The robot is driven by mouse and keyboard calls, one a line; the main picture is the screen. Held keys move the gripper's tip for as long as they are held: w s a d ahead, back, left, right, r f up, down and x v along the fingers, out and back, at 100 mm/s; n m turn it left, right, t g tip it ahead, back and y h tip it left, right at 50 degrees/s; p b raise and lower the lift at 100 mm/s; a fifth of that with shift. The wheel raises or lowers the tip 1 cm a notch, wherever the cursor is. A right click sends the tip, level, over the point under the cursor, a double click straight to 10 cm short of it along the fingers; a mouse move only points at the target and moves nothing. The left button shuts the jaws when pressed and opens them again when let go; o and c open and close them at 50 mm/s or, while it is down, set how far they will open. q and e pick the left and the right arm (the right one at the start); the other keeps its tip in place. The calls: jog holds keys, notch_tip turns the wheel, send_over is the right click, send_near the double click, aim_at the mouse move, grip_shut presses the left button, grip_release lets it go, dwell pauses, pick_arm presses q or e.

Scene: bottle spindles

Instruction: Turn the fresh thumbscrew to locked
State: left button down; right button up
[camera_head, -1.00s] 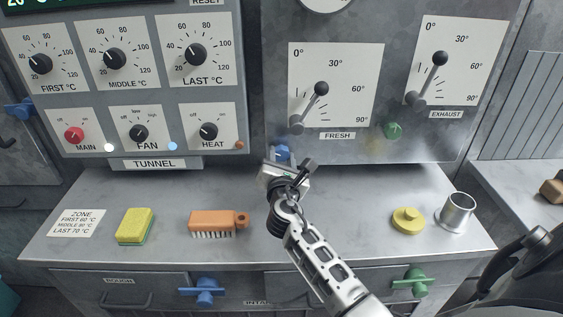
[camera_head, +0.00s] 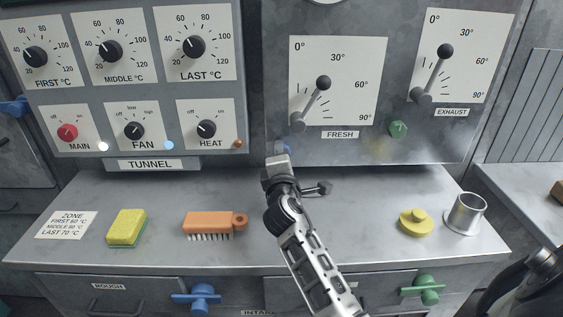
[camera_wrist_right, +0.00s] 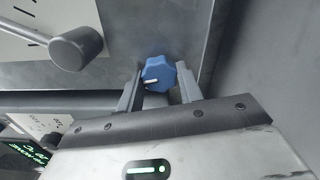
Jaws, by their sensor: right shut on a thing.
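The fresh thumbscrew is a blue lobed knob (camera_wrist_right: 158,74) low on the panel, left of the FRESH label. In the wrist view it sits between the two fingers of my right gripper (camera_wrist_right: 160,88), and its white mark points left. In the head view only a sliver of the thumbscrew (camera_head: 284,147) shows above my right gripper (camera_head: 279,163), which hides the rest. The right gripper is shut on the thumbscrew. The black-knobbed fresh lever (camera_head: 323,83) slants up to the right on its dial. My left gripper is in neither view.
On the counter are a yellow sponge (camera_head: 126,227), an orange brush (camera_head: 209,222), a yellow knobbed disc (camera_head: 416,222) and a metal cup (camera_head: 466,213). The counter between arm and disc is clear.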

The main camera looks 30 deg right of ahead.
jog(key=shift+f+m+b, duration=0.1)
jog(key=shift+m+b, duration=0.3)
jog(key=shift+m, duration=0.8)
